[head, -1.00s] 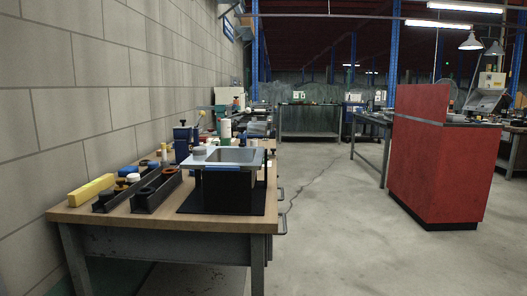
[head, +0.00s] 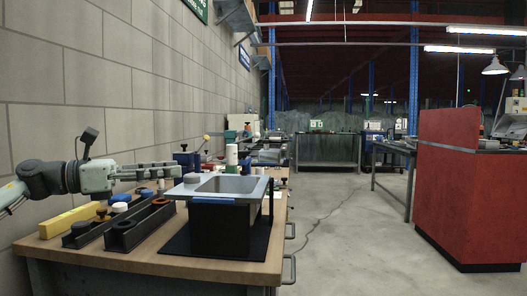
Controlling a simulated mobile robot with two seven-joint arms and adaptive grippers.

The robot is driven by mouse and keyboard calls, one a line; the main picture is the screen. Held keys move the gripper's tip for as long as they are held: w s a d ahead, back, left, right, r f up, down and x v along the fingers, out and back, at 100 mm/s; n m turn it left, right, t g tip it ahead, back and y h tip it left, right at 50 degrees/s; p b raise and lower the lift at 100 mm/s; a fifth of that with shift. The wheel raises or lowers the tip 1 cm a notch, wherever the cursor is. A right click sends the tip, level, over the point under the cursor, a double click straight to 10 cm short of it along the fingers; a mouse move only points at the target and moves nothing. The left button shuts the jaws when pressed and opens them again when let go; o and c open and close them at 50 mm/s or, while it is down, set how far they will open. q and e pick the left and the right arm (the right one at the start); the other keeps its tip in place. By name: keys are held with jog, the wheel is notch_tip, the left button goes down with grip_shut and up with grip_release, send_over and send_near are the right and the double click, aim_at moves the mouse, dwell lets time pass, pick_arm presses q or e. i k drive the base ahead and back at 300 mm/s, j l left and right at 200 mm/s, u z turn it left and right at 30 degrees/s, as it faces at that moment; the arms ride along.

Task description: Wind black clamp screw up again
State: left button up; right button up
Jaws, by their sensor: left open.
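A grey sink (head: 229,185) with a steel rim sits on a black stand (head: 221,230) on the wooden bench. A dark upright part (head: 271,196) stands under the sink's right edge; I cannot tell whether it is the black clamp screw. A small black knob (head: 183,147) shows above a blue block (head: 187,160) behind the sink; it too is too small to identify. My left gripper (head: 178,169) is open above the bench's left part, left of the sink, its fingers pointing right. It seems empty. My right gripper is not in view.
Two black racks (head: 140,230) with round pieces lie left of the sink, beside a yellow bar (head: 68,222). A block wall borders the bench on the left.

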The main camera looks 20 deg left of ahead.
aim_at(243, 154)
jog(key=i, duration=1)
